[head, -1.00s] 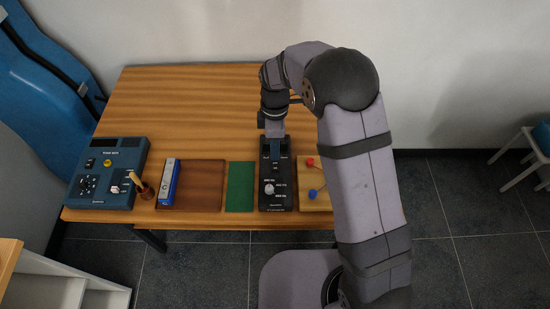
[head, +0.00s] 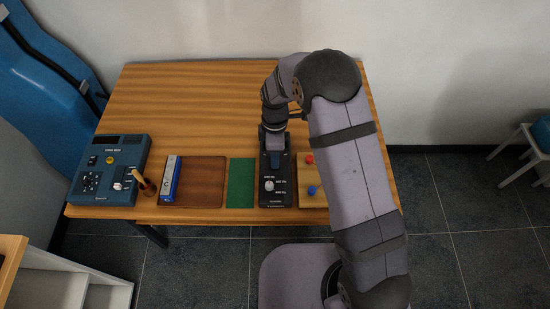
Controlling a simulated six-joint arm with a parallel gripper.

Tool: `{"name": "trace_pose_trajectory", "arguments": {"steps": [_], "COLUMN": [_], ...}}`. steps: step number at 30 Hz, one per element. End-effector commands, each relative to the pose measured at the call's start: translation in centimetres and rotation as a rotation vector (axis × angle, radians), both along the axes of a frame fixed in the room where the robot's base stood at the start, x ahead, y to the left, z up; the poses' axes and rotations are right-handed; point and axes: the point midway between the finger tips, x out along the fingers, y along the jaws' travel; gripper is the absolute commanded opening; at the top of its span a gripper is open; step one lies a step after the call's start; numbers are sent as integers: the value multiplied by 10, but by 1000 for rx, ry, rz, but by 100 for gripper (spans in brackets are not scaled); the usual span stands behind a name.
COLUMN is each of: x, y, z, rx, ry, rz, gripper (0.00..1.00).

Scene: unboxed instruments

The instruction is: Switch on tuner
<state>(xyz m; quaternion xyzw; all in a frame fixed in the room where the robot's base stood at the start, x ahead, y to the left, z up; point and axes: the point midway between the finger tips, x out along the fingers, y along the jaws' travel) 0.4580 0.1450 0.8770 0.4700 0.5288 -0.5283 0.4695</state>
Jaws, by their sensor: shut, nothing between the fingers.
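The black device with a pale knob (head: 269,185) and small white markings looks like the tuner (head: 290,199); its lettering is too small to read surely. It lies near the front edge of the table, in the head view. My gripper (head: 274,153) is shut and empty. It points down over the far end of the black device and hides much of that end. I cannot tell whether its tips touch the device, nor the state of any switch there.
A blue control box (head: 118,198) stands at the left. A blue-white block (head: 167,184), a brown board (head: 204,181) and a green mat (head: 240,183) lie between. A wooden board (head: 309,187) with red and blue knobs sits close at the right. The table's back (head: 190,95) is clear.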

Motion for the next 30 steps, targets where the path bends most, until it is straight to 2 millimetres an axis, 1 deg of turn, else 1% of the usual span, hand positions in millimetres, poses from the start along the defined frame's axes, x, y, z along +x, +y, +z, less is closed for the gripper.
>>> {"name": "trace_pose_trajectory", "arguments": {"steps": [1,2,6,14,20,30], "x": [-5,-7,-12,-13,-10,3], "y": [0,0,0,0,0,0], "z": [-10,-12,-13,-14,-13,-11], "rx": [-1,-1,-3,-3,-3,-2], "ry": [6,6,13,17,18,13], "rz": [0,0,-1,0,0,0], "gripper": [0,0,0,0,0,0]}}
